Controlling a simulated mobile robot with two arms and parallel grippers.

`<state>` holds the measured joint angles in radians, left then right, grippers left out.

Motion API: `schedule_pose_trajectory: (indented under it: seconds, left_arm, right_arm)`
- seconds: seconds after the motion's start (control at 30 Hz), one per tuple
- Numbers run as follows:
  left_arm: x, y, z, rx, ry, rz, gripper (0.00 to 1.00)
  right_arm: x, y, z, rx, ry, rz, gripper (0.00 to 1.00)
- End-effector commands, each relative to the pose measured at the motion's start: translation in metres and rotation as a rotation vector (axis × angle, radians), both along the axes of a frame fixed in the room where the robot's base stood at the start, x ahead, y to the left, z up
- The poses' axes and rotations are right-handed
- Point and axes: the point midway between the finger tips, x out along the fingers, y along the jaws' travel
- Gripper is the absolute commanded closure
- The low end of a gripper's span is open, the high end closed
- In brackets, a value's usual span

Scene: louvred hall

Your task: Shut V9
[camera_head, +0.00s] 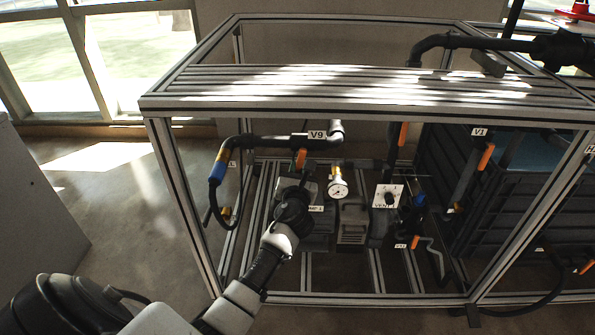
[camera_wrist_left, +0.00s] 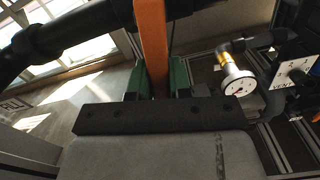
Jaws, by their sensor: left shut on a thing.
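The V9 label (camera_head: 316,134) sits on a dark horizontal pipe inside the metal frame. Below it the orange V9 handle (camera_head: 300,159) hangs down, roughly across the pipe. My left gripper (camera_head: 302,183) reaches up to the handle from the front. In the left wrist view the orange handle (camera_wrist_left: 152,45) runs down between the green fingertips of my left gripper (camera_wrist_left: 158,80), which is shut on it. The handle's lower end is hidden behind the gripper body. The dark pipe (camera_wrist_left: 75,35) passes behind the handle. My right gripper is not in view.
A white gauge (camera_head: 337,188) stands close right of my left gripper, with a VENT plate (camera_head: 388,196) farther right. Frame bars (camera_head: 370,112) run above and in front. The V1 handle (camera_head: 486,156) and a dark crate (camera_head: 520,190) are at the right. Open floor lies left.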

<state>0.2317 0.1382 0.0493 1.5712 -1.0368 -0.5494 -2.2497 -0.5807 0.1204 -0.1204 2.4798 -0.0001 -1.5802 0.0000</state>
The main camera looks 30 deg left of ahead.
Motion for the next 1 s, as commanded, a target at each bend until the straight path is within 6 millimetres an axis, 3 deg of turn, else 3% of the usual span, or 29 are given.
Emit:
schedule_pose_trajectory:
  seconds: [0.33, 0.67, 0.7, 0.8, 0.83, 1.0]
  left_arm:
    - [0.006, -0.011, -0.002, -0.18, -0.108, 0.0, 1.0]
    - [0.007, -0.012, -0.002, -0.198, -0.119, -0.001, 1.0]
    - [0.007, -0.012, -0.002, -0.198, -0.119, -0.001, 0.75]
    - [0.007, -0.012, -0.002, -0.197, -0.119, -0.001, 0.6]
    - [0.007, -0.012, -0.002, -0.196, -0.119, -0.001, 0.55]
    - [0.007, -0.012, -0.002, -0.194, -0.118, -0.001, 0.55]
  right_arm:
    - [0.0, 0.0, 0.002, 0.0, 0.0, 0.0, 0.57]
    - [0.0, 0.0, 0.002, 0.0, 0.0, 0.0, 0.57]
    - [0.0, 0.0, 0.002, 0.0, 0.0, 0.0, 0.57]
    - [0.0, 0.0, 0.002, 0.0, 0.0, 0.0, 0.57]
    - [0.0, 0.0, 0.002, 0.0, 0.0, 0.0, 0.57]
    - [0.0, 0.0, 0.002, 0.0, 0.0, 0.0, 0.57]
